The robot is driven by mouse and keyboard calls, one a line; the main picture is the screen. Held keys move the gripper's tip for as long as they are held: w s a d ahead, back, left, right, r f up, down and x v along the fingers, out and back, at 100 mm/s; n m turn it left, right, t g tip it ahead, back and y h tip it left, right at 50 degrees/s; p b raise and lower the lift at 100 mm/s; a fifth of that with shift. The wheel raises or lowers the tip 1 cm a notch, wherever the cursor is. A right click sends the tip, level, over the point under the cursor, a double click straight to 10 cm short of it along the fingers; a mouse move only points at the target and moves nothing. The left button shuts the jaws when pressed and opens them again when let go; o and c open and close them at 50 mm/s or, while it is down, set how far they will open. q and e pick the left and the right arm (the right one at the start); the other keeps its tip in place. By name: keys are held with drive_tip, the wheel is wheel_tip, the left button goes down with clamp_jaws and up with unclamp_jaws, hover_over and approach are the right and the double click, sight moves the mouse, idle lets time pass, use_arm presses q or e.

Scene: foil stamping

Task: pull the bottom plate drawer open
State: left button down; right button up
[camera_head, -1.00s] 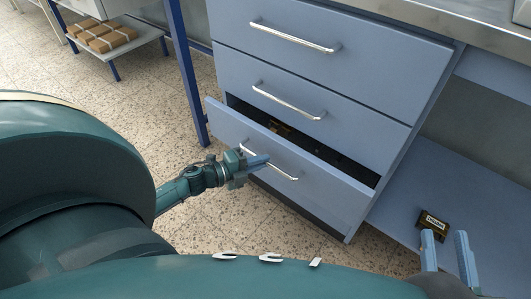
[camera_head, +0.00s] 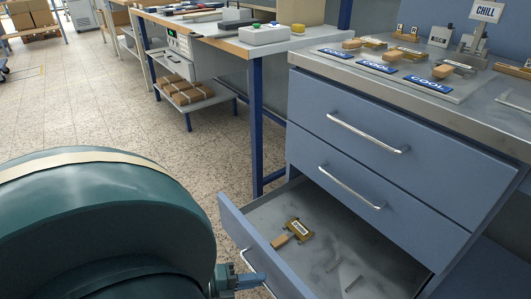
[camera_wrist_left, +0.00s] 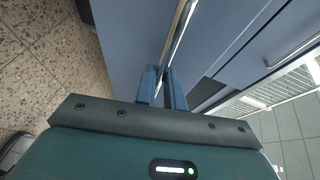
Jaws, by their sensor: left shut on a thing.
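The bottom plate drawer (camera_head: 335,225) stands well out of the blue cabinet, so its grey floor shows. A brass plate with a wooden handle (camera_head: 298,228) lies in it, with small metal strips (camera_head: 345,275) further right. My left gripper (camera_head: 250,281) is at the drawer's front, low in the head view and partly cut off by the edge. In the left wrist view its two blue fingers (camera_wrist_left: 163,88) are shut on the bright bar handle (camera_wrist_left: 179,40). My right gripper is not in view.
Two shut drawers with bar handles (camera_head: 367,133) sit above the open one. The worktop (camera_head: 470,105) holds blue COOL labels and several wooden-handled tools. A blue bench leg (camera_head: 257,140) stands behind the drawer. The speckled floor (camera_head: 150,125) at left is clear.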

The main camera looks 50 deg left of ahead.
use_arm(q)
drive_tip(key=shift+s, duration=0.3)
drive_tip(key=c, duration=1.5)
unclamp_jaws()
drive_tip(key=p+v, duration=0.2)
drive_tip(key=v, duration=1.1)
drive_tip(key=shift+s+a, duration=0.1)
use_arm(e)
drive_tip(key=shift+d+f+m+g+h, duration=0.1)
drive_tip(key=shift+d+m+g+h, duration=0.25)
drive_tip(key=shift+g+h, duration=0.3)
